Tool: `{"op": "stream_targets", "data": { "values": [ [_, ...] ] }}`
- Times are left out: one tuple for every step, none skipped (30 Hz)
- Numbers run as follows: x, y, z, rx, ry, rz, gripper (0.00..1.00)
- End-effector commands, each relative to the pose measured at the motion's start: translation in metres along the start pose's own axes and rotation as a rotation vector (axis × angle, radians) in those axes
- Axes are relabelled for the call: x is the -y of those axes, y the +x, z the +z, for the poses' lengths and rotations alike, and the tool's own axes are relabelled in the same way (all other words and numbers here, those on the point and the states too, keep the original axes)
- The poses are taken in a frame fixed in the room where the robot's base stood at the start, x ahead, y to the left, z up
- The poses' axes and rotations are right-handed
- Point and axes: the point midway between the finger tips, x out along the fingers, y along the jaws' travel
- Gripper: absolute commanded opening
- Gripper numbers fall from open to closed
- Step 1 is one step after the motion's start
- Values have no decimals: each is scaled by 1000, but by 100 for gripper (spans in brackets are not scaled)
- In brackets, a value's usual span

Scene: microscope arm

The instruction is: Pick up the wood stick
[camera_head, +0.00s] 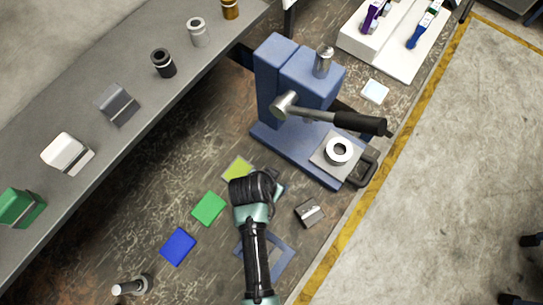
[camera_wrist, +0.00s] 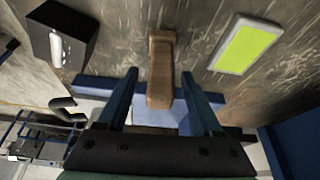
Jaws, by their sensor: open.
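The wood stick (camera_wrist: 162,50) is a brown, narrow block with a wider far end, in the upper middle of the wrist view. My gripper (camera_wrist: 160,76) is open, with one dark blue finger on each side of the stick's near part. Gaps show between the stick and both fingers, so neither finger appears to touch it. In the head view my arm reaches down over the workbench and mostly hides the stick and the fingers.
A yellow-green tile (camera_wrist: 247,44) lies right of the stick, and a dark block (camera_wrist: 62,36) lies left. The blue press (camera_head: 300,85) stands behind my arm. Green (camera_head: 209,208) and blue (camera_head: 178,246) tiles lie to the left. A grey shelf (camera_head: 120,70) runs along the upper left.

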Motion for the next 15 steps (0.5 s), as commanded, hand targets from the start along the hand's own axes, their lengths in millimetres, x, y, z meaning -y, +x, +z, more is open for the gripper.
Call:
{"op": "stream_targets", "data": {
  "values": [
    [0, 3, 0, 0, 1, 0, 68],
    [0, 4, 0, 0, 1, 0, 68],
    [0, 4, -1, -1, 1, -1, 68],
    [0, 5, -1, -1, 1, -1, 68],
    [0, 5, 0, -1, 1, -1, 68],
    [0, 5, 0, -1, 1, -1, 68],
    [0, 5, 0, -1, 1, -1, 68],
    [0, 5, 0, -1, 1, -1, 68],
    [0, 5, 0, -1, 1, -1, 68],
    [0, 5, 0, -1, 1, -1, 64],
    [0, 5, 0, -1, 1, -1, 58],
    [0, 5, 0, -1, 1, -1, 51],
    [0, 5, 0, -1, 1, -1, 46],
    [0, 5, 0, -1, 1, 0, 40],
    [0, 5, 0, -1, 0, 0, 33]
  ]
}}
